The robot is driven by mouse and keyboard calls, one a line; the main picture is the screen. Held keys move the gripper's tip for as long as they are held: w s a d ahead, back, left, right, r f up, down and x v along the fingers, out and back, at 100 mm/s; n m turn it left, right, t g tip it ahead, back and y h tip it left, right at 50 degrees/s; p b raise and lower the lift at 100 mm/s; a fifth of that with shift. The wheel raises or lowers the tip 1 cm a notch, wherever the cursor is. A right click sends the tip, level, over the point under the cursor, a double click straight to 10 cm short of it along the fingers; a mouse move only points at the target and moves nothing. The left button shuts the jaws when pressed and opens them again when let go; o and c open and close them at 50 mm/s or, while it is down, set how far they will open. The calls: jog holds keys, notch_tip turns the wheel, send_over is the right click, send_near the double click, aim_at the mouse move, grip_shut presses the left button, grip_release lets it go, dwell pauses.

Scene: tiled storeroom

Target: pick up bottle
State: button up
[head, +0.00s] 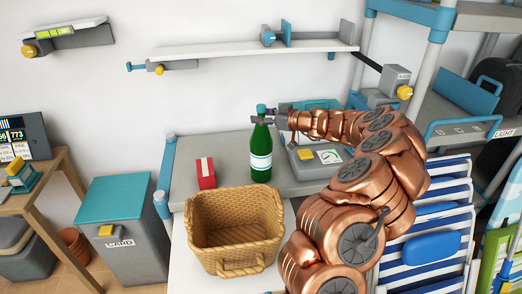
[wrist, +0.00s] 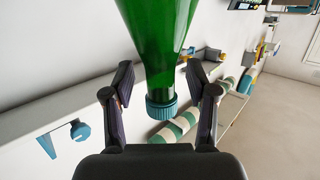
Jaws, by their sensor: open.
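A green bottle (head: 261,153) with a white label and a teal cap stands upright on the grey counter (head: 230,149). In the wrist view the bottle (wrist: 157,40) shows large, with its neck and teal cap (wrist: 161,104) between my two fingers. My gripper (head: 268,114) is at the bottle's neck, just below the cap, reaching in from the right. In the wrist view my gripper (wrist: 161,96) is open, with a gap visible on both sides of the cap. The bottle's lower part is outside the wrist view.
A wicker basket (head: 235,207) stands in front of the bottle. A red box (head: 206,173) is to its left. A wall shelf (head: 250,48) is above.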

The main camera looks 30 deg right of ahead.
jog(key=shift+w+a, duration=0.1)
jog(key=shift+w, duration=0.15)
jog(key=shift+f, duration=0.1)
grip_shut()
dwell(0.3)
